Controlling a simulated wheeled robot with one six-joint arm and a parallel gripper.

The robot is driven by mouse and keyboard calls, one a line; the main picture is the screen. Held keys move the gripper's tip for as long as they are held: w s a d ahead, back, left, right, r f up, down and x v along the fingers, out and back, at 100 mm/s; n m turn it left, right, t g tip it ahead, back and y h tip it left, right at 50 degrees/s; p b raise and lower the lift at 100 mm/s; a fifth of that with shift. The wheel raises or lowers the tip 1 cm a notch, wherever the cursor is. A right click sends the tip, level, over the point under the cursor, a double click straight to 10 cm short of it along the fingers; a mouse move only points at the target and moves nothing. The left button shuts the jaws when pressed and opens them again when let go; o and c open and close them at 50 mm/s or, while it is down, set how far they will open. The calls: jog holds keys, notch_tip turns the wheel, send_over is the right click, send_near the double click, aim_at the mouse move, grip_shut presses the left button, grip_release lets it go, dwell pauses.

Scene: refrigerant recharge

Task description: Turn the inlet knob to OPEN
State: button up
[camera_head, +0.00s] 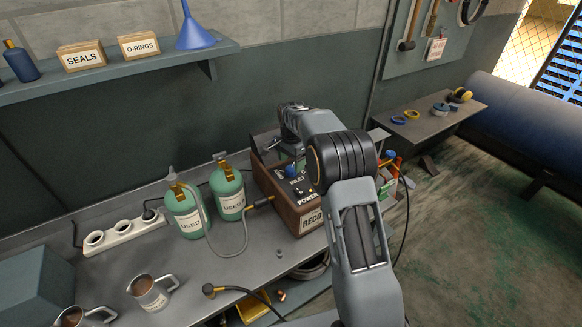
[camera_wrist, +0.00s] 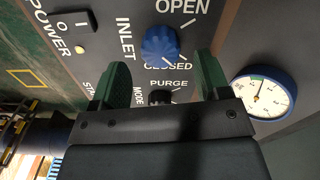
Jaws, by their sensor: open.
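The inlet knob (camera_wrist: 160,45) is blue and ribbed, on a dark panel between the OPEN label above and the CLOSED label below in the wrist view. A pale mark on its lower right side lies near CLOSED; I cannot read its exact pointing. In the head view the knob (camera_head: 291,171) shows on top of the brown recovery unit (camera_head: 283,198). My gripper (camera_wrist: 162,72) is open and empty. Its green fingers stand apart, below and to either side of the knob in the wrist view, and I see no contact. My arm partly hides the unit.
A round gauge (camera_wrist: 264,93) is right of the fingers, the mode knob (camera_wrist: 160,97) between them, and a power switch (camera_wrist: 72,22) at upper left. Green USED cylinders (camera_head: 186,209) with a hose stand left of the unit. Metal mugs (camera_head: 149,292) are at front left.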

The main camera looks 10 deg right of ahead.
aim_at(291, 168)
jog(key=shift+f, duration=1.65)
jog(key=c, duration=0.9)
